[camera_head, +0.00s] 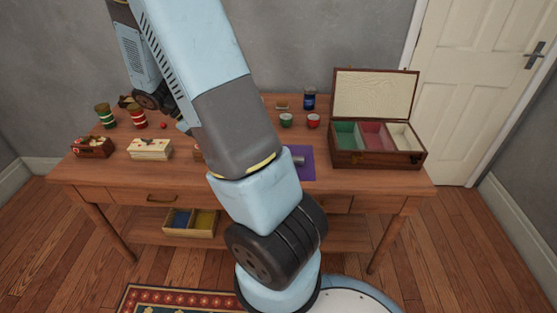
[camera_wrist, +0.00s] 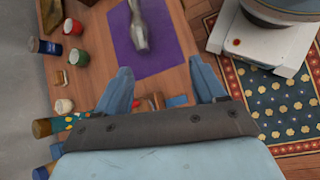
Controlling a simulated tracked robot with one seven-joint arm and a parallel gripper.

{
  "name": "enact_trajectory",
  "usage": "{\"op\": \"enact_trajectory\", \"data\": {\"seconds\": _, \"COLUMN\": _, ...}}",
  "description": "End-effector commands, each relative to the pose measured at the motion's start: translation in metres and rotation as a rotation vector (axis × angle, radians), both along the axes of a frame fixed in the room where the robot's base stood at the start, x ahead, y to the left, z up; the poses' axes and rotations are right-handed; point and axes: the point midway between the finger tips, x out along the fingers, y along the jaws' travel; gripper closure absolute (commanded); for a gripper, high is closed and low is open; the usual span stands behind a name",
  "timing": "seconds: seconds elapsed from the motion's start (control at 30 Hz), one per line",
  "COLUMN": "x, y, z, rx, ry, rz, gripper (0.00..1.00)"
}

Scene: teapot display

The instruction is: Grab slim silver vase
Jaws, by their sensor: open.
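The slim silver vase (camera_wrist: 138,25) lies on a purple mat (camera_wrist: 172,48) on the wooden table, at the top of the wrist view. Part of the vase (camera_head: 298,160) and of the mat (camera_head: 307,172) also shows in the head view, just right of my arm. My gripper (camera_wrist: 163,82) is open, with nothing between its fingers. In the wrist view the vase is above the fingertips and apart from them. My arm hides the gripper in the head view.
An open wooden box (camera_head: 376,158) with green, red and cream compartments stands at the table's right. Behind the mat are a green cup (camera_head: 286,120), a red cup (camera_head: 313,121) and a blue jar (camera_head: 309,99). Striped canisters (camera_head: 138,117) and small boxes (camera_head: 150,149) stand at the left.

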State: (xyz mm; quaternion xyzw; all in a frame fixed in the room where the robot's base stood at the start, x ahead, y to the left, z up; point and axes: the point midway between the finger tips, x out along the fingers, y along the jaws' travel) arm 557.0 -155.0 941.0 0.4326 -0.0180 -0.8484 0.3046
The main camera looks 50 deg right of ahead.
Motion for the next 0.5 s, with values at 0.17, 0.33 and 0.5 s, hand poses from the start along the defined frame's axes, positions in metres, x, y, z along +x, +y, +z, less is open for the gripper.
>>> {"op": "enact_trajectory", "data": {"seconds": 0.17, "x": 0.007, "y": -0.02, "z": -0.04, "rx": -0.067, "ry": 0.146, "rz": 0.058, "gripper": 0.31}}
{"op": "enact_trajectory", "data": {"seconds": 0.33, "x": 0.012, "y": -0.038, "z": -0.075, "rx": -0.127, "ry": 0.277, "rz": 0.115, "gripper": 0.31}}
{"op": "enact_trajectory", "data": {"seconds": 0.5, "x": 0.014, "y": -0.051, "z": -0.1, "rx": -0.171, "ry": 0.37, "rz": 0.163, "gripper": 0.31}}
